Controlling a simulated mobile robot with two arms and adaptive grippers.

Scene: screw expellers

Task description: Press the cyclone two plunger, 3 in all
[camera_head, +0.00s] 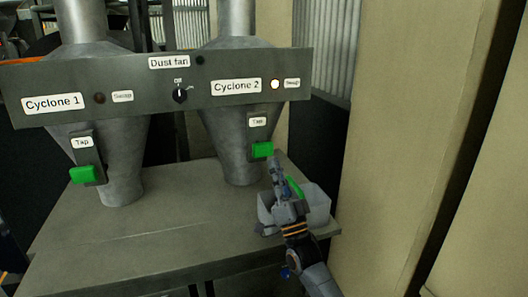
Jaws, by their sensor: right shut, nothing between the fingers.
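The cyclone 2 plunger (262,150) is a green block under a "Tap" label on the right metal cyclone (237,130). My right gripper (275,160) is shut and empty, with its fingertips just beside the lower right of this plunger. I cannot tell whether they touch it. The Cyclone 2 lamp (275,85) on the panel glows. The cyclone 1 plunger (86,175) is a similar green block on the left cyclone (124,160). My left gripper is not in view.
A grey control panel (140,76) spans both cyclones, with a dust fan knob (180,93) in its middle. A grey open bin (317,205) stands at the table's right edge, partly behind my right arm. The table (160,240) is clear in front. Beige panels (400,120) stand on the right.

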